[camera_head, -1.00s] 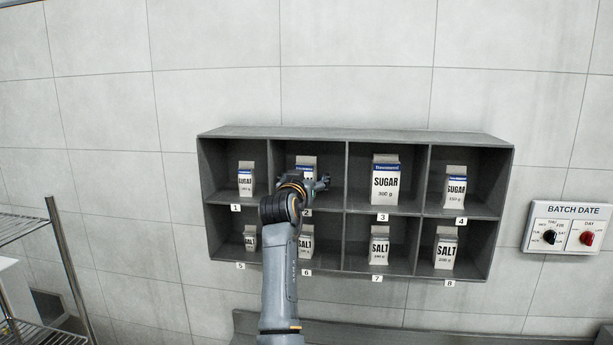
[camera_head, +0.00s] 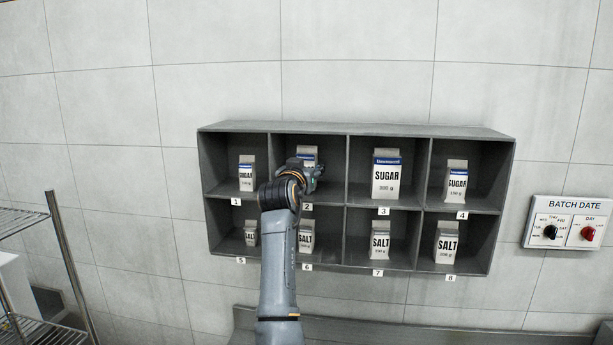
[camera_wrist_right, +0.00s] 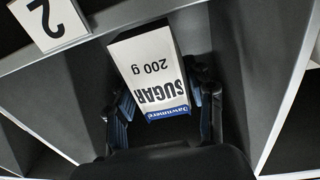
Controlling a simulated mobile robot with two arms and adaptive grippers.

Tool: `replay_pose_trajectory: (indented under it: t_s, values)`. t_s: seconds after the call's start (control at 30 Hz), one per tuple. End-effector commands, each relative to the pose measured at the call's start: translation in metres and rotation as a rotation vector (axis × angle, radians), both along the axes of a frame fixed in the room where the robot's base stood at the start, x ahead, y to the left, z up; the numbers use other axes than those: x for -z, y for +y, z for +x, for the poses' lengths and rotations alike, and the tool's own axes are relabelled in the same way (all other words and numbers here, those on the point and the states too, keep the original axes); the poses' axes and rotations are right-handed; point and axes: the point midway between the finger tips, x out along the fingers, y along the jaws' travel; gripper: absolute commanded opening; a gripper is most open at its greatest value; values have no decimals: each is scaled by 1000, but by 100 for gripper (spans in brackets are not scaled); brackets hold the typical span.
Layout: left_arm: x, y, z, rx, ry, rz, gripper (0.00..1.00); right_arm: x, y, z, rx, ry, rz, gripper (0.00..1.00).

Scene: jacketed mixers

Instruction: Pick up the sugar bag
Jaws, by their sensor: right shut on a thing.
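A white sugar bag with a blue top band (camera_head: 307,154) stands in compartment 2 of the wall shelf, mostly hidden behind my right gripper (camera_head: 308,172) in the head view. My left gripper is not in view.
The grey shelf (camera_head: 346,180) holds other sugar bags in compartments 1 (camera_head: 246,177), 3 (camera_head: 386,178) and 4 (camera_head: 456,184). Salt bags stand in the lower row, including one in compartment 8 (camera_head: 446,243). A batch date panel (camera_head: 567,222) is at right, a wire rack (camera_head: 65,250) at left.

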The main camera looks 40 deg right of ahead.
Motion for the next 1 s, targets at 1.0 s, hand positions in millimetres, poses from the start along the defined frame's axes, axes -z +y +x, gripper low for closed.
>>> replay_pose_trajectory:
  t_s: [1.0]
  values:
    - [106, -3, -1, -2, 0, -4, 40, -21, 145, -100, -1, -3, -2, 14]
